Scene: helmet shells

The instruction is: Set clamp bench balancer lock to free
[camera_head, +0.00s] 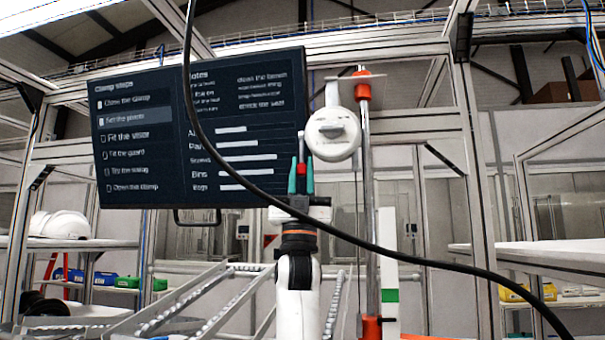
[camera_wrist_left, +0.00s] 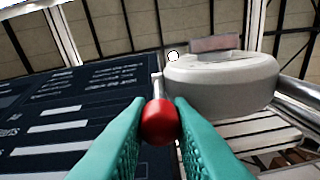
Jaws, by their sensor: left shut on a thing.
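The balancer (camera_head: 331,134) is a round white housing hung beside a vertical metal post, right of the screen. In the left wrist view the balancer (camera_wrist_left: 222,82) is at upper right, close beyond my fingers. A small red knob (camera_wrist_left: 159,122), on a thin pale lever at the balancer's left side, is the lock. My left gripper (camera_head: 301,172) points up just below and left of the housing. Its teal fingers are shut on the red knob, which also shows between them in the left wrist view. My right gripper is not seen in either view.
A dark screen (camera_head: 200,130) with a list stands just behind and left of my left gripper. The metal post (camera_head: 369,210) with orange collars stands close on the right. A black cable (camera_head: 430,262) crosses in front. White helmets (camera_head: 62,225) sit on a shelf at far left.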

